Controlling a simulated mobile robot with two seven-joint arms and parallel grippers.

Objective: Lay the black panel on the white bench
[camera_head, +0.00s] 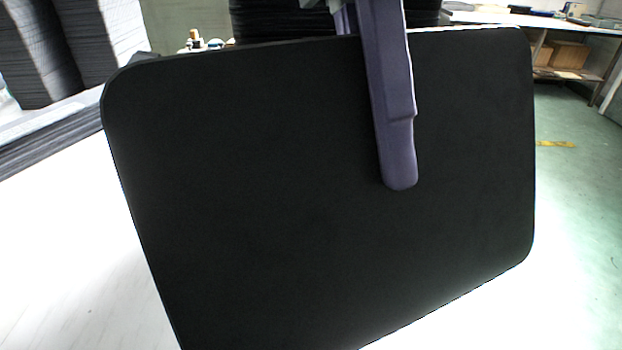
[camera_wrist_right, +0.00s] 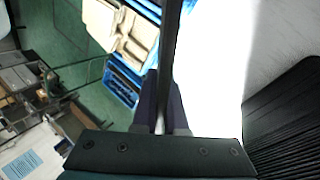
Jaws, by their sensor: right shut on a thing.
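The black panel (camera_head: 270,210) stands up, tilted, and fills most of the head view. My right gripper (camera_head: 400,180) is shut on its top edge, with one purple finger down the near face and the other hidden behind. In the right wrist view the panel (camera_wrist_right: 170,45) shows edge-on as a thin dark strip between the two fingers (camera_wrist_right: 163,115). The white bench (camera_head: 70,260) shows to the left of and below the panel, and in the right wrist view (camera_wrist_right: 212,85). The panel hides much of it, and I cannot tell if they touch. My left gripper is not in view.
Stacks of dark panels (camera_head: 40,60) stand at the back left. A stack with dark layered edges (camera_wrist_right: 290,120) shows beside the bench in the right wrist view. Blue crates (camera_wrist_right: 122,82) lie beyond the bench. Green floor (camera_head: 575,190) is open at the right.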

